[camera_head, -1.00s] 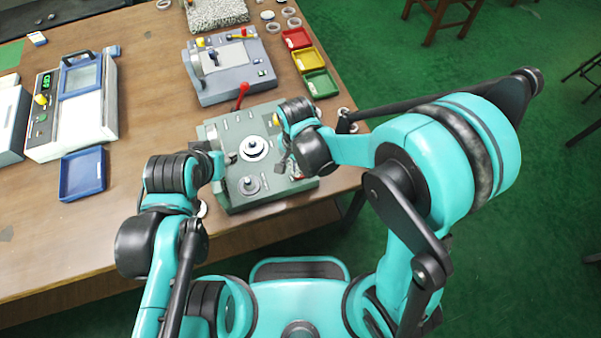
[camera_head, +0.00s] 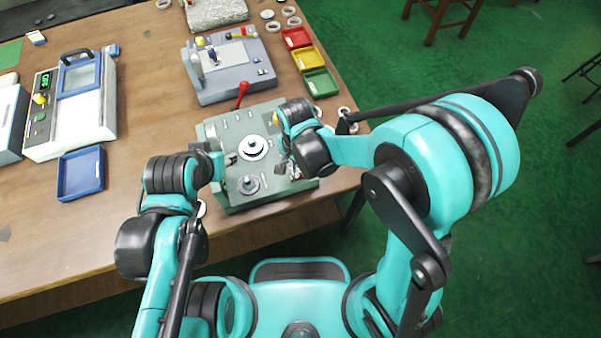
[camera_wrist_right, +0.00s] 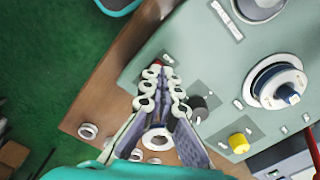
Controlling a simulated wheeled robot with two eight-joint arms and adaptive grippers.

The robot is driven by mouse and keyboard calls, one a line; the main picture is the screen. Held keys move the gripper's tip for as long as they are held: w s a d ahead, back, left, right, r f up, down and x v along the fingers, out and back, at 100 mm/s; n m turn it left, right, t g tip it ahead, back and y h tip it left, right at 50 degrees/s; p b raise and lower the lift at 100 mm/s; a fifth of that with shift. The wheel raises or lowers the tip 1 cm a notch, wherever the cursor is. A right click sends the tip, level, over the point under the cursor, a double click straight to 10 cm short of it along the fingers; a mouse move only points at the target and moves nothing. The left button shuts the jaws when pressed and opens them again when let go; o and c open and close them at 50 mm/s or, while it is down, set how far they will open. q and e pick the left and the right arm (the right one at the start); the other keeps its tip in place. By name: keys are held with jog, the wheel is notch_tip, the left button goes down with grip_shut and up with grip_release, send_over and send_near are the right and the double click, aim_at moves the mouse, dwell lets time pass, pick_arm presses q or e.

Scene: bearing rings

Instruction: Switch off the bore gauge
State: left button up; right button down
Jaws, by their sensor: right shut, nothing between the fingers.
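The grey-green machine with round stepped posts, apparently the bore gauge (camera_head: 222,130), stands at the table's front edge. My right gripper (camera_head: 284,168) is over its right part. In the right wrist view the right gripper (camera_wrist_right: 165,78) is shut and empty, with its fingertips over the panel near a black knob (camera_wrist_right: 199,107). Whether the fingertips touch the panel cannot be told. A yellow button (camera_wrist_right: 239,143) and a stepped post (camera_wrist_right: 278,86) also show there. My left gripper (camera_head: 231,159) is at the machine's left side, too small to tell whether open.
A grey machine with a red lever (camera_head: 232,80) stands behind. Red, yellow and green trays (camera_head: 313,58) lie to its right. A white machine with a green display (camera_head: 72,135) and a blue tray (camera_head: 81,174) are at left. Loose rings (camera_head: 345,114) lie near the right edge.

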jog(key=shift+f+b, duration=0.45)
jog(key=shift+f, duration=0.1)
jog(key=shift+r+p, duration=2.7)
jog(key=shift+r, duration=0.9)
jog(key=shift+d, duration=0.15)
jog(key=s+d+r+n+t+b, duration=0.2)
jog(key=d+r+n+t, duration=0.1)
jog(key=d, duration=0.5)
jog(key=s+d+r+n+t+b, duration=0.3)
jog(key=d+r+n+t, duration=0.1)
jog(key=d, duration=0.5)
jog(key=shift+d+r+n, duration=0.3)
jog(key=shift+r+n, duration=0.4)
jog(key=shift+r, duration=0.2)
